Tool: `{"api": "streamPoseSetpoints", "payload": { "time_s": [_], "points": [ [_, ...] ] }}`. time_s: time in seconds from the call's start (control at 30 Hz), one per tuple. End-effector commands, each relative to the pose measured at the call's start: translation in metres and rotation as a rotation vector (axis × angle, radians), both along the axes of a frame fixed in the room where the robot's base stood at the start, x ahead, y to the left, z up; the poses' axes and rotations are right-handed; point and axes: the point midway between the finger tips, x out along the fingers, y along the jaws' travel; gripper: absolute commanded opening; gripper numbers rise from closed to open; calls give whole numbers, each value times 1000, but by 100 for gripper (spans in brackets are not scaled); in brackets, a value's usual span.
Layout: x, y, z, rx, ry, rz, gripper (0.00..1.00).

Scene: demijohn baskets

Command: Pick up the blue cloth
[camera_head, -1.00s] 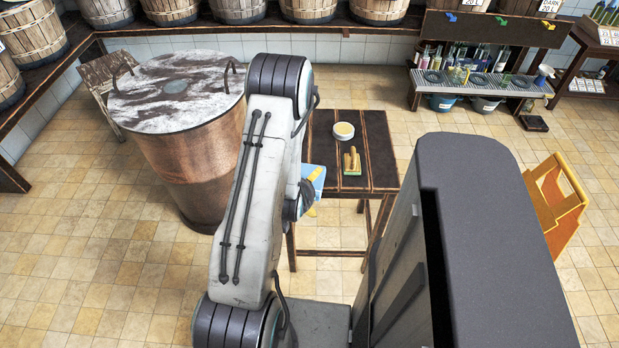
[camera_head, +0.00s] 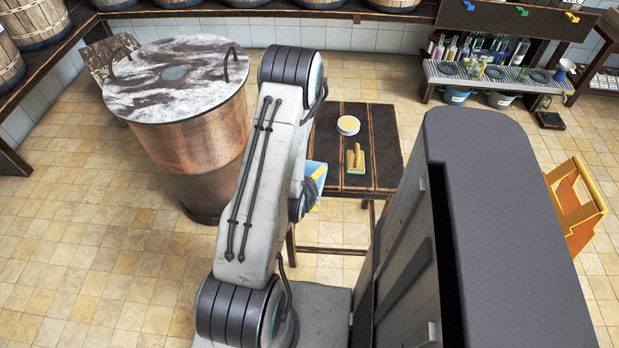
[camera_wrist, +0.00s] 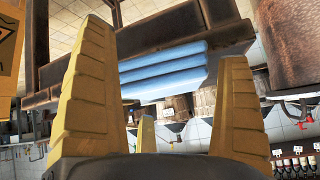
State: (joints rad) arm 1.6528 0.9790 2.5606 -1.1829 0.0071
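The blue cloth (camera_wrist: 163,72) shows in the wrist view as a folded stack of light blue layers at the edge of a dark wooden table (camera_wrist: 135,40). My gripper (camera_wrist: 164,46) is open, with its yellow fingers to the left and right of the cloth in the picture. I see no finger touching it; how far off it is I cannot tell. In the head view, a bit of the blue cloth (camera_head: 311,168) shows at the left edge of the table (camera_head: 384,150), mostly hidden behind my arm. A yellow finger shows over it.
A round tin (camera_head: 348,125) and a green brush with a wooden handle (camera_head: 355,157) stand on the table. A large copper vat (camera_head: 195,155) is left of it. Tiled floor is free at left.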

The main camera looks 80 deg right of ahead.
Motion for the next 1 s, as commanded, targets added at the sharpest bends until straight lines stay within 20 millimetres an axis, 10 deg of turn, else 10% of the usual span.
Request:
{"api": "streamPoseSetpoints", "payload": {
  "time_s": [0.8,1.0],
  "points": [
    [0,0,0,0,0,0,20],
    [0,0,0,0,0,0,18]
  ]
}}
